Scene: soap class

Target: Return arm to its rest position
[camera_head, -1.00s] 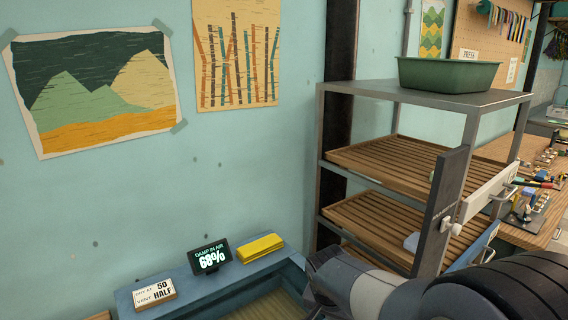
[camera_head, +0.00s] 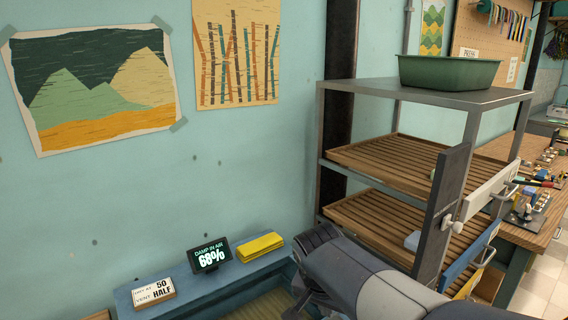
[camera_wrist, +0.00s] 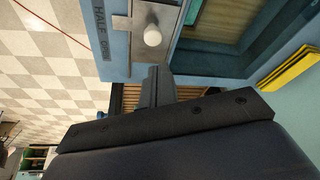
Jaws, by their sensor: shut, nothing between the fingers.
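My gripper (camera_wrist: 154,80) shows in the wrist view as narrow dark fingers close together, shut with nothing between them. A white round knob (camera_wrist: 152,37) on a pale metal plate shows just beyond the fingertips in that picture; I cannot tell the distance. Blue-grey trim beside it reads "HALF" and "OPEN". In the head view, my grey arm (camera_head: 375,280) comes in from the bottom right, in front of the shelf rack. The fingertips are not clear there. A white knob (camera_head: 458,227) also shows on the dark upright post at the right.
The metal rack (camera_head: 425,97) with slatted wooden shelves (camera_head: 390,160) carries a green tub (camera_head: 448,75). A blue ledge (camera_head: 225,285) holds a damp display (camera_head: 209,257), a yellow block (camera_head: 260,247) and a "VENT HALF" sign (camera_head: 154,292). A workbench stands at the right.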

